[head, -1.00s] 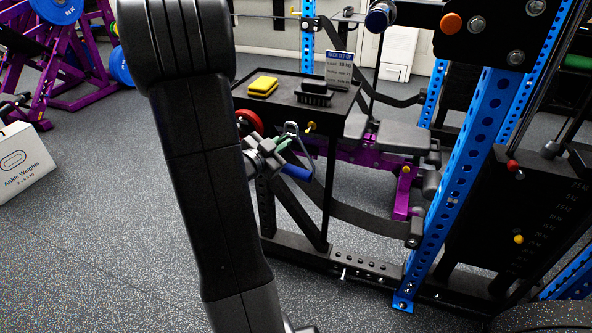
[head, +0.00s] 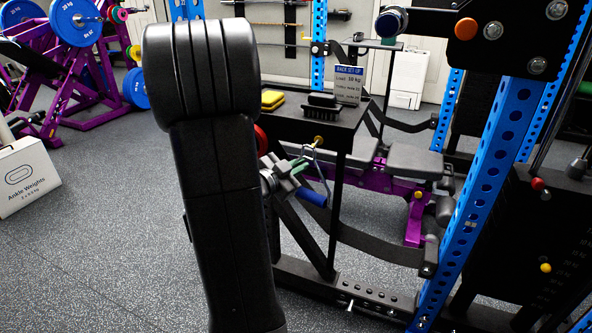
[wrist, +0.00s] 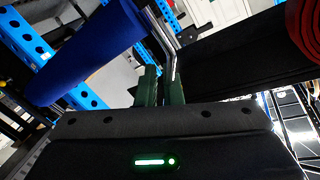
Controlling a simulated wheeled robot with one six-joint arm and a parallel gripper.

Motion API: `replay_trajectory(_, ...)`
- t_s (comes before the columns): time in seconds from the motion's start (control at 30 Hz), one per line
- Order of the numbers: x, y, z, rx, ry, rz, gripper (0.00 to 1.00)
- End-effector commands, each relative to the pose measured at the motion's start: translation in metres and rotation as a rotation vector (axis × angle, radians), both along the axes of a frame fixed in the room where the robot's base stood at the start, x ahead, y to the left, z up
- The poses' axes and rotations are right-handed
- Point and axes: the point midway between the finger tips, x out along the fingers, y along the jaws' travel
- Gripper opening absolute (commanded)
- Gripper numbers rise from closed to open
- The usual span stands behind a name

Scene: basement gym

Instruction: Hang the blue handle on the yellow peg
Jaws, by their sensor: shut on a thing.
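The blue handle (head: 312,197) has a bent metal loop above its blue grip. My gripper (head: 297,172), in the head view, is shut on the metal loop. In the wrist view my dark green fingertips (wrist: 162,88) close around the metal, and the blue grip (wrist: 90,55) slants at upper left. The yellow peg (head: 318,139) sticks out from the front of the black tray stand. The loop's top appears right at the peg in the head view; I cannot tell whether it is around it or only beside it. The peg is not visible in the wrist view.
A blue rack upright (head: 490,165) stands to the right. A red round thing (head: 260,139) is left of the peg.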

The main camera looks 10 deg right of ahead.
Motion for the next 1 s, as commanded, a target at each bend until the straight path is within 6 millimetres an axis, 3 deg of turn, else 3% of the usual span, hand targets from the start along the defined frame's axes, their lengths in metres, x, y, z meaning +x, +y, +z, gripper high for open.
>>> replay_trajectory(1.0, 0.051, -0.035, -0.005, -0.001, -0.001, -0.001, 0.0)
